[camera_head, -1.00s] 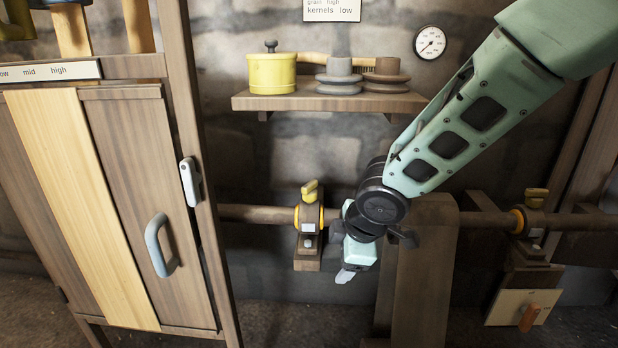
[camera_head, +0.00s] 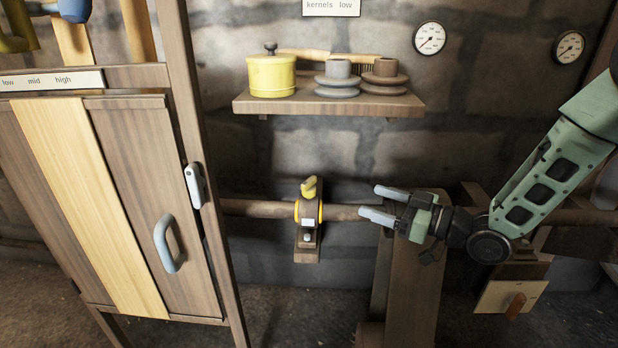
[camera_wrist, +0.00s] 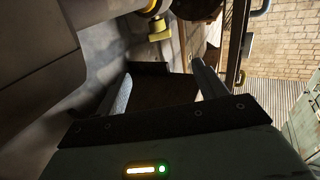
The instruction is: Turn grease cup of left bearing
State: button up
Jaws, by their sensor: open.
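The left bearing (camera_head: 308,229) sits on the horizontal shaft near the middle of the head view, with a yellow ring around the shaft. Its yellow grease cup (camera_head: 309,187) stands on top. A yellow cup that looks like the same one shows at the top of the wrist view (camera_wrist: 159,29). My gripper (camera_head: 376,203) is open and empty, to the right of the bearing and apart from it. Its fingers point left, at about the height of the shaft. In the wrist view the two fingers (camera_wrist: 162,84) are spread with nothing between them.
A wall shelf (camera_head: 330,106) above holds a yellow pot (camera_head: 271,76) and pulleys (camera_head: 385,78). A wooden cabinet (camera_head: 140,200) with a grey handle stands at left. A wooden post (camera_head: 410,290) stands below my gripper. Open space lies between gripper and bearing.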

aim_at(312, 181)
jog(key=b+x, duration=0.3)
jog(key=x, duration=1.4)
jog(key=shift+a, duration=0.1)
jog(key=c, duration=1)
